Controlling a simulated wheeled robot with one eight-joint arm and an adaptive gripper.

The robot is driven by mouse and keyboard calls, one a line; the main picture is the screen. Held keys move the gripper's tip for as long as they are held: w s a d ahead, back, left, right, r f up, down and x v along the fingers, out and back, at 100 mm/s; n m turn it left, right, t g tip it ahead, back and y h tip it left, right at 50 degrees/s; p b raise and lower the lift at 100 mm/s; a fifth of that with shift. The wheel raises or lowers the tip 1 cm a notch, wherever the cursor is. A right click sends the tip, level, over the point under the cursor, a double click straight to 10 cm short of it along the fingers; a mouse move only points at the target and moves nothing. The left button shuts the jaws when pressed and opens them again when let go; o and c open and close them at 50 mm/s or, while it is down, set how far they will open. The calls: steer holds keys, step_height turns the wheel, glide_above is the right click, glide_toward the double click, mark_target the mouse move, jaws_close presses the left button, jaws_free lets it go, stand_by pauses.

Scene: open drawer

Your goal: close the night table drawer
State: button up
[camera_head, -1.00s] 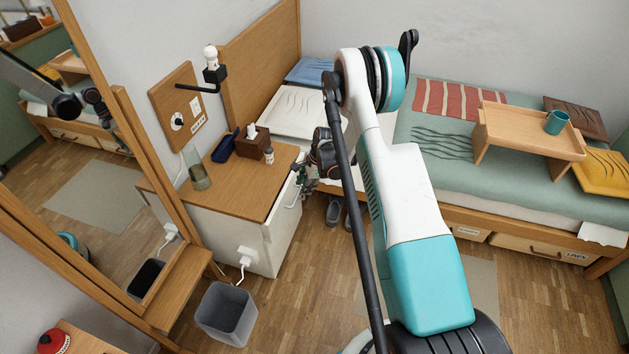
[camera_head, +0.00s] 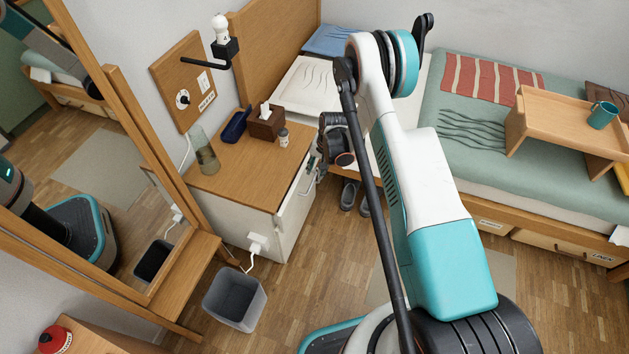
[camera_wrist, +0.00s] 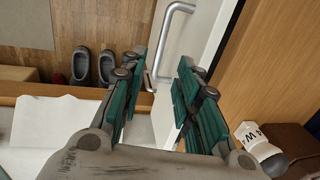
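The night table (camera_head: 228,163) has a wooden top and white sides and stands left of my arm in the head view. Its drawer front is white, with a metal bar handle (camera_head: 306,182); in the wrist view the white drawer front (camera_wrist: 205,38) and the handle (camera_wrist: 173,38) lie just beyond my fingertips. A narrow strip shows between the drawer front and the wooden top; I cannot tell how far the drawer stands out. My gripper (camera_wrist: 160,68) has its two green-padded fingers apart, with nothing held between them. In the head view my fingers are mostly hidden behind the wrist.
A grey bin (camera_head: 234,301) is in front. The bed (camera_head: 470,180) is behind, with dark shoes (camera_head: 350,194) on the floor beside it.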

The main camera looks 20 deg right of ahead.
mark_target(313, 182)
steer(key=f, duration=0.2)
steer(key=f+b, duration=0.1)
steer(key=f, duration=0.2)
steer(key=w+a+f+b, duration=0.1)
steer(key=f, duration=0.1)
steer(key=shift+a+f, duration=0.1)
steer(key=shift+f, duration=0.1)
jaws_close()
